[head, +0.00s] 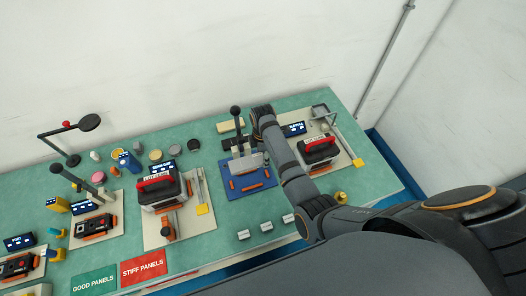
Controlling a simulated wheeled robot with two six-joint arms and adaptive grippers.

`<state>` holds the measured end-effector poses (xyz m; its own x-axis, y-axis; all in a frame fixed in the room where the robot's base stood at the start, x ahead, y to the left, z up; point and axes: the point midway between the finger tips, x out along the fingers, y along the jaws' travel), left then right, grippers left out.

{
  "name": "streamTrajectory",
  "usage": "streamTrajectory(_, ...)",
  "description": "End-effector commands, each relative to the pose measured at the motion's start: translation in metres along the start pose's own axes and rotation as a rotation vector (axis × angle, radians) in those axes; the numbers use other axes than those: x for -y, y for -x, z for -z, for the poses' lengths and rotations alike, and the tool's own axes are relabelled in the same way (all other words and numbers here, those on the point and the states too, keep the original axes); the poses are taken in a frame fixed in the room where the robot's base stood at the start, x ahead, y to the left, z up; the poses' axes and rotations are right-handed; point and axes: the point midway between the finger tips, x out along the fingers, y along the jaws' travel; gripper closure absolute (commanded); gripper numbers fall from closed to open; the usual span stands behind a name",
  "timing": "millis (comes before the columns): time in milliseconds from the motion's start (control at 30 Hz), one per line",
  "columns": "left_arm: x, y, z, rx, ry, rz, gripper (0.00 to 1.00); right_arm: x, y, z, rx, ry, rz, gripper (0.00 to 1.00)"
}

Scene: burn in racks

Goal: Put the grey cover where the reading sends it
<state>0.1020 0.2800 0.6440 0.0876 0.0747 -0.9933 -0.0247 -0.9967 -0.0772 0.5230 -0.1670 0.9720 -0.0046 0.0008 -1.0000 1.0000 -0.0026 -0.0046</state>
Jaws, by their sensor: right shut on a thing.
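My right arm comes in from the right, and its wrist is over the middle of the table. My right gripper (259,151) is shut, mostly hidden beside and behind my own arm. A pale grey slab, which looks like the grey cover (245,162), is at its tip above the blue fixture (236,183), which has orange strips. Whether the cover touches the fixture cannot be told. A black-knobbed lever (236,112) stands behind it. A dark display (163,166) with small lettering stands left of the fixture; I cannot read it surely. My left gripper is not in view.
A green GOOD PANELS mat (94,281) and a red STIFF PANELS mat (144,268) lie at the front left. Red-handled units stand left (158,187) and right (320,149) of the fixture. Several small white blocks line the front edge. A lamp-like stand rises at the back left.

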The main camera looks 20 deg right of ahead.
Motion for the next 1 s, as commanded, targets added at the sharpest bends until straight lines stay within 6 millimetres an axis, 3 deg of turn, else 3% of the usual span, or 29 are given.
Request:
streamTrajectory(100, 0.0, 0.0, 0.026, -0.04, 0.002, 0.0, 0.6, 0.0, -0.014, 0.0, 0.0, 0.0, 0.002, 0.83)
streamTrajectory(167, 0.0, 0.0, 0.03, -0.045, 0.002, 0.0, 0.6, 0.001, -0.021, 0.0, 0.0, 0.0, 0.001, 0.83)
streamTrajectory(267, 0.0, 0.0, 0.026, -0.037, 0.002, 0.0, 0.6, 0.0, -0.032, 0.0, 0.0, 0.001, 0.002, 0.83)
streamTrajectory(400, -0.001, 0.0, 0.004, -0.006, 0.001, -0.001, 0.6, 0.0, -0.049, 0.0, 0.001, 0.001, 0.001, 0.83)
streamTrajectory(533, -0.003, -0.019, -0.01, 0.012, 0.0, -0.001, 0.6, 0.0, -0.07, 0.0, 0.0, 0.0, -0.001, 0.83)
streamTrajectory(900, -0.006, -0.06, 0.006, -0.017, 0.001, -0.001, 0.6, 0.0, -0.11, 0.0, 0.0, 0.0, -0.001, 0.83)
streamTrajectory(1000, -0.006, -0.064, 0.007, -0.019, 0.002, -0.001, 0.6, 0.0, -0.117, 0.0, 0.0, 0.0, -0.001, 0.83)
